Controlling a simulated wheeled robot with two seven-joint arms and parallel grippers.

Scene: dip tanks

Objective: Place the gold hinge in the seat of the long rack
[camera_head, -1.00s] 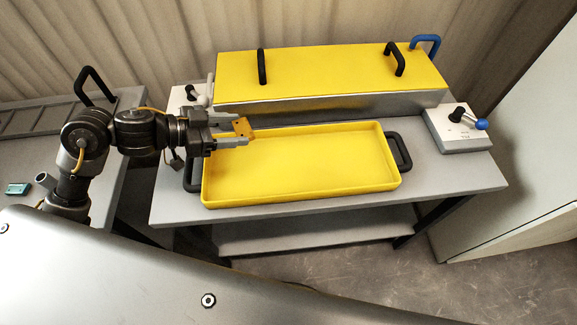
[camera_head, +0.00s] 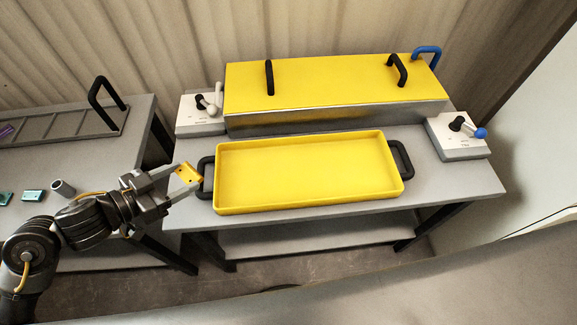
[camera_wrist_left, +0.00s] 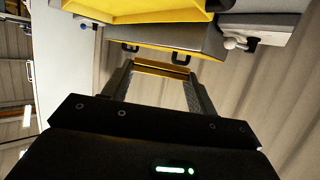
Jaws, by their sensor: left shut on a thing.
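The gold hinge (camera_head: 189,174) is a small flat yellow-gold piece with dark holes. My left gripper (camera_head: 184,179) is shut on it, holding it in the air by the left end of the yellow tray. In the left wrist view the hinge (camera_wrist_left: 162,70) lies across the fingertips. The long rack (camera_head: 62,139) is a grey ladder-like frame with several open bays and a black handle, on the left table, behind and left of my gripper. Its left end is cut off by the picture edge, and I cannot tell which bay is the seat. My right gripper is not in view.
The yellow tray (camera_head: 300,206) with black handles stands on the middle table, before a yellow-lidded tank (camera_head: 330,85). Lever boxes (camera_head: 197,122) and (camera_head: 462,145) flank the tank. Teal pieces (camera_head: 33,195), a grey cylinder (camera_head: 63,188) and a purple piece (camera_head: 6,131) are on the left. A gap separates the tables.

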